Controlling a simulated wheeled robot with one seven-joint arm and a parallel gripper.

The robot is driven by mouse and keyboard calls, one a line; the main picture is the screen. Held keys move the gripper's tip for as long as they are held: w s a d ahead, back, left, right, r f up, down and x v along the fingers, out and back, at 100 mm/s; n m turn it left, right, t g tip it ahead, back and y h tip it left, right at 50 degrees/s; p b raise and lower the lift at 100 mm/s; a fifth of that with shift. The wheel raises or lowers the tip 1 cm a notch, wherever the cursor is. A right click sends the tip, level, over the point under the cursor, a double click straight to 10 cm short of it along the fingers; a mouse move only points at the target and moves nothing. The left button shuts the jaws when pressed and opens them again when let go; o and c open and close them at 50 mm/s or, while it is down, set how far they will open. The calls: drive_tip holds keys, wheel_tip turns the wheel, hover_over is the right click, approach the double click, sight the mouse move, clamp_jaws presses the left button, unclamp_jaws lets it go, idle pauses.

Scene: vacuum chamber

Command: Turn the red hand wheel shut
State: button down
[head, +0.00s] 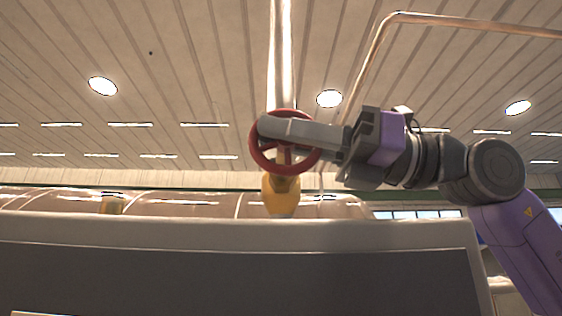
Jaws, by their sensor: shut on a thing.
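The lower rim and part of a spoke show below the fingers.
A large dark panel with a pale top edge (230,232) fills the lower foreground. Behind it lies a horizontal copper-coloured vessel (180,204). A bent copper pipe (450,23) runs overhead at the upper right, above my arm. The space left of the wheel is clear.

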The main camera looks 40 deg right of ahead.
drive_tip(key=shift+d+y+b, duration=0.1)
drive_tip(key=shift+y+b, duration=0.2)
drive_tip(key=shift+b, duration=0.15)
drive_tip(key=c, duration=1.4)
unclamp_jaws()
drive_tip(key=shift+c, duration=0.2)
drive_tip(key=v, duration=0.7)
drive_tip(key=shift+s+d+f, duration=0.15)
drive_tip(key=shift+s+d, duration=0.1)
